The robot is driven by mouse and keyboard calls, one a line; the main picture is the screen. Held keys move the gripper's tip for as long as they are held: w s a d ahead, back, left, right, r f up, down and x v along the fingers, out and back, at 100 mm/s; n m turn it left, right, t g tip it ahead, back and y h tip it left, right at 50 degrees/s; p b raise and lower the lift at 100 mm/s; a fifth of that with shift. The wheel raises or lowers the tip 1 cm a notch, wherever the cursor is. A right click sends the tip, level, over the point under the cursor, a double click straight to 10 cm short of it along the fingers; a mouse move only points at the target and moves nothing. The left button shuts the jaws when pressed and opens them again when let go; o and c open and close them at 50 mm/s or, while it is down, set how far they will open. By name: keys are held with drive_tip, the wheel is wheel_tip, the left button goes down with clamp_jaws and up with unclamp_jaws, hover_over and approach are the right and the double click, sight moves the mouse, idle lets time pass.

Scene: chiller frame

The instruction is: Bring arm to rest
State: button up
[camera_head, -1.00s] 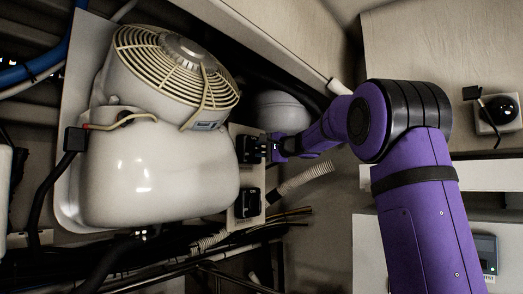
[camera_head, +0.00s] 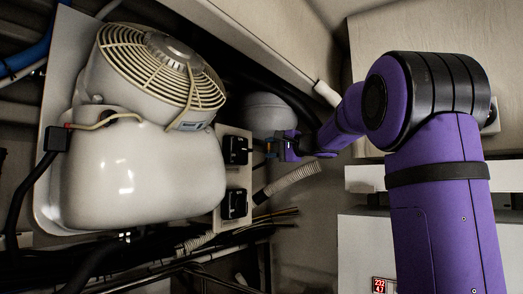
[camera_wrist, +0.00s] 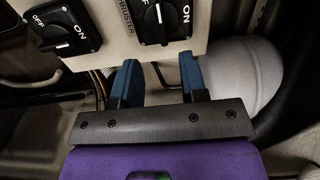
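My arm is purple with black joint bands. In the head view my gripper (camera_head: 271,147) is just right of a pale switch panel (camera_head: 232,215), apart from the switches. In the wrist view the two blue fingers of my gripper (camera_wrist: 159,80) stand apart with nothing between them. The panel shows there along the top (camera_wrist: 115,45). One black rotary switch (camera_wrist: 62,25) has OFF and ON marks, and a second (camera_wrist: 162,18) has its knob upright in the view. The top of the panel is cut off in the wrist view.
A white compressor tank (camera_head: 145,180) with a caged fan (camera_head: 160,65) stands left of the panel. A grey rounded vessel (camera_head: 268,115) is behind my gripper. A ribbed hose (camera_head: 290,180) and cables lie below it. A red display (camera_head: 379,286) shows at the bottom right.

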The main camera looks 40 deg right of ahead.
drive_tip(key=shift+s+d, duration=0.15)
drive_tip(key=shift+s, duration=0.3)
drive_tip(key=s+a+f+n+g, duration=0.3)
drive_tip(key=s+a+f+g, duration=0.1)
drive_tip(key=s+a+f, duration=0.4)
drive_tip(key=s+a+f+n+g, duration=0.35)
drive_tip(key=s+a+f, duration=0.2)
drive_tip(key=a, duration=0.45)
drive_tip(key=s+a+f+n+g+h, duration=0.1)
drive_tip(key=s+f+n+g+h, duration=0.1)
drive_tip(key=s+f, duration=0.6)
drive_tip(key=s+a+f+n+g+h, duration=0.2)
drive_tip(key=s+f+n+h, duration=0.2)
drive_tip(key=s+f, duration=0.5)
drive_tip(key=s+n, duration=0.1)
drive_tip(key=s, duration=0.2)
drive_tip(key=shift+s+a+f, duration=0.2)
drive_tip(key=shift+s, duration=0.1)
